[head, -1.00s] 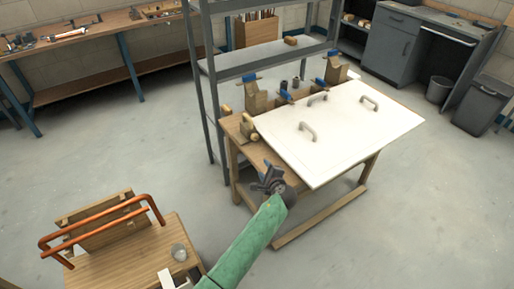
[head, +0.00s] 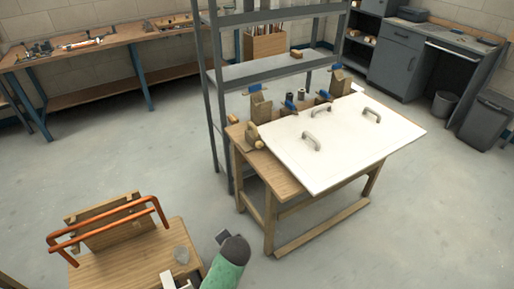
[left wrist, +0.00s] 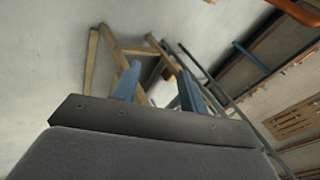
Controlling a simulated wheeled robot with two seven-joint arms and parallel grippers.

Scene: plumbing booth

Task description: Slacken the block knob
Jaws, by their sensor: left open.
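A small wooden block with a rounded, pale wooden knob (head: 258,144) sits at the near left corner of the workbench (head: 283,180). It looks like the block knob. How tight it is cannot be told. My left gripper shows in the left wrist view (left wrist: 160,84), with two blue fingers apart and nothing between them. In the head view its grey wrist (head: 234,249) is at the bottom middle, below and in front of the bench, well apart from the knob. The fingers are hard to make out there. My right gripper is out of view.
A white panel with several handles (head: 345,140) covers much of the bench. Blocks with blue-handled clamps (head: 258,101) stand behind it. A grey shelf frame (head: 217,110) rises behind the bench. A wooden stand with orange pipes (head: 110,225) is at lower left. Floor between is clear.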

